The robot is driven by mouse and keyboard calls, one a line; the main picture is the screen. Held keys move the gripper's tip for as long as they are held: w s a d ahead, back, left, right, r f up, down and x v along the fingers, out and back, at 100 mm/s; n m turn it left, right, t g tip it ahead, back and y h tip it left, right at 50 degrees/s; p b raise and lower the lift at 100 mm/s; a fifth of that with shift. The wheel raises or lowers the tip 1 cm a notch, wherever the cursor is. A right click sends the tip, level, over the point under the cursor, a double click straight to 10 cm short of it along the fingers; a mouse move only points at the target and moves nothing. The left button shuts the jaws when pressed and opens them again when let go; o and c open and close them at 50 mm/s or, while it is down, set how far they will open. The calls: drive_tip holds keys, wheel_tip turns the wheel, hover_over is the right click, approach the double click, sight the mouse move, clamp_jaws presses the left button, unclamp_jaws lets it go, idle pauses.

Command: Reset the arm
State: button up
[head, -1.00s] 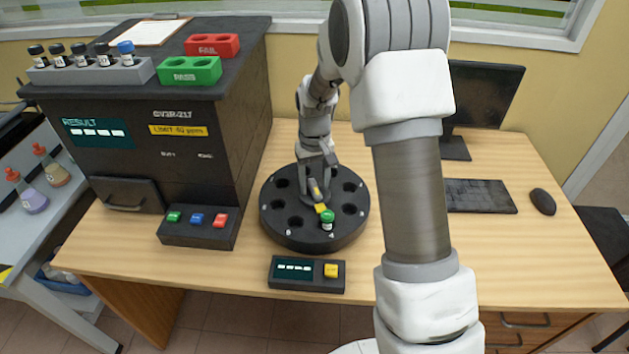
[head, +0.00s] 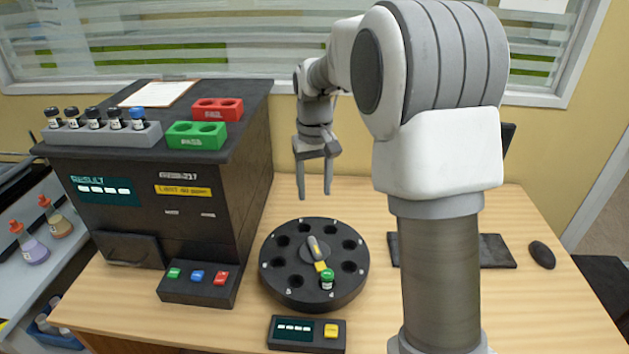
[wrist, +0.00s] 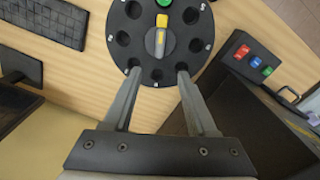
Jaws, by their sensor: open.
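My gripper (head: 315,190) is raised above the desk, behind and above the round black carousel (head: 285,296). Its two fingers are apart, point down, and hold nothing. In the wrist view my gripper (wrist: 154,73) shows its spread fingers with the carousel (wrist: 115,22) beyond them. The carousel has a ring of holes and a grey-and-yellow pointer knob (head: 318,250) at its centre. A green-capped vial (head: 327,279) sits in a front hole, near the knob's yellow tip.
A black analyser (head: 190,235) stands at left, with a vial rack (head: 100,136), red FAIL block (head: 217,109) and green PASS block (head: 196,135) on top. A small display box (head: 307,334) lies in front. A keyboard (head: 490,250) and mouse (head: 542,254) are at right.

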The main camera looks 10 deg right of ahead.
drive_tip(key=shift+r, duration=0.3)
drive_tip(key=s+r+t+p, duration=0.2)
drive_tip(key=s+r, duration=0.9)
drive_tip(key=s+r+m+t+p, duration=0.1)
drive_tip(key=s+t+p, duration=0.1)
drive_tip(key=s, duration=1.4)
drive_tip(key=shift+r+t+p, duration=0.3)
drive_tip(key=shift+t+p, duration=0.1)
drive_tip(key=shift+t, duration=0.4)
drive_tip(key=shift+a, duration=0.1)
